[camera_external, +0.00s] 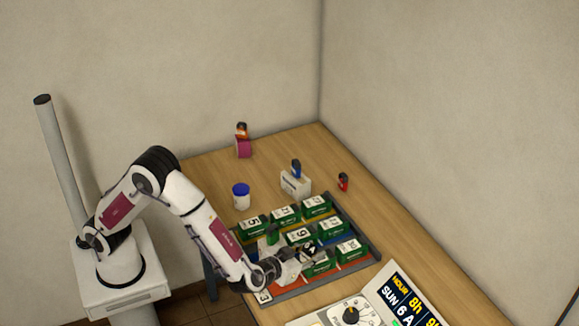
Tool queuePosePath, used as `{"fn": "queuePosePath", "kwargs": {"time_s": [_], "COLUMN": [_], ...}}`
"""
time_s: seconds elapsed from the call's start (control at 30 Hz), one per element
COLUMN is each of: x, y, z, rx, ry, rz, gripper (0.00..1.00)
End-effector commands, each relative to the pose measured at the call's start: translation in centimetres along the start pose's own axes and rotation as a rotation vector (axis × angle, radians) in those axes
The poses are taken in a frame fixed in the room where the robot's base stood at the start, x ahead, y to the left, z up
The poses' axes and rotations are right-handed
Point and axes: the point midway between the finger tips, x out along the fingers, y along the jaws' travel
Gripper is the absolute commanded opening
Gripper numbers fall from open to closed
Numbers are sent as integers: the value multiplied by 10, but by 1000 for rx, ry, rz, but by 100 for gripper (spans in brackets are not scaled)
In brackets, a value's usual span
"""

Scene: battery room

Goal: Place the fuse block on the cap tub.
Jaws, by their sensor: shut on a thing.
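The cap tub (241,200), a small white tub with a blue lid, stands upright on the table, left of centre. My gripper (309,251) is low over the front of the rack of green numbered blocks, to the right of and nearer than the tub. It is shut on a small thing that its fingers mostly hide. I cannot tell whether that thing is the fuse block, and I cannot pick the fuse block out for sure elsewhere. The tub's lid is bare.
The rack (370,255) holds several green blocks. A green upright piece (272,236) stands in it. Behind are a white box (295,186) with a blue top piece, a small red item (343,182) and a magenta spool (243,149) bearing an orange-red piece. A display panel (395,300) is in front.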

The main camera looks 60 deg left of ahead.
Motion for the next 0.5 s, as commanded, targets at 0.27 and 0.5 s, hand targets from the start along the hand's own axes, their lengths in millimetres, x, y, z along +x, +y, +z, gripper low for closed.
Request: {"fn": "queuePosePath", "kwargs": {"time_s": [0.27,0.5], "x": [38,62], "y": [-72,-135], "z": [-26,-42], "rx": [-76,-139], "ry": [-11,-20], "rz": [-135,-248], "gripper": [3,3]}}
